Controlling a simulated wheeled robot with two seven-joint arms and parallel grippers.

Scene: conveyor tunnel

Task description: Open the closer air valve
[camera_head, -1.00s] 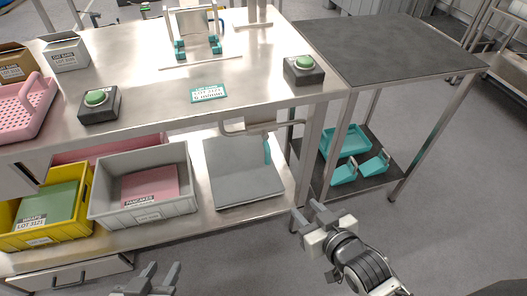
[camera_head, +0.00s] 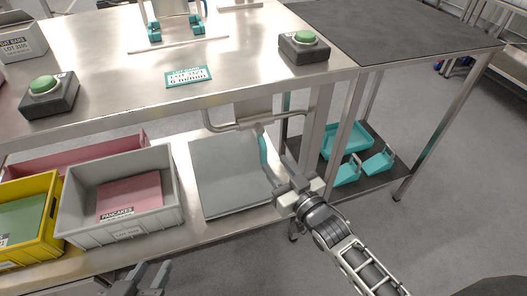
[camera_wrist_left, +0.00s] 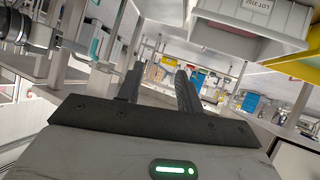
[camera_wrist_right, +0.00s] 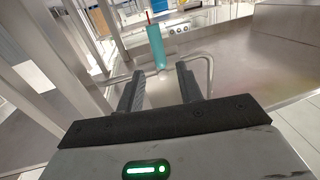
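A teal valve handle (camera_head: 263,150) hangs below the front edge of the steel worktable, close to a bent grey pipe (camera_head: 225,127). My right gripper (camera_head: 277,176) is open, just below and right of the handle. In the right wrist view the teal handle (camera_wrist_right: 157,47) stands beyond and between the open fingertips (camera_wrist_right: 158,72), with a gap to them. The handle also shows in the left wrist view (camera_wrist_left: 95,46). My left gripper (camera_head: 152,276) is low at the bottom of the head view; its fingers (camera_wrist_left: 158,75) are open and empty. The valve body is not clearly visible.
The worktable (camera_head: 120,65) carries two green push buttons (camera_head: 304,45) and a label card (camera_head: 188,76). On the lower shelf are a grey bin (camera_head: 125,195), a yellow bin (camera_head: 30,220) and a grey panel (camera_head: 225,172). Table legs and a side table (camera_head: 390,35) stand right of the handle.

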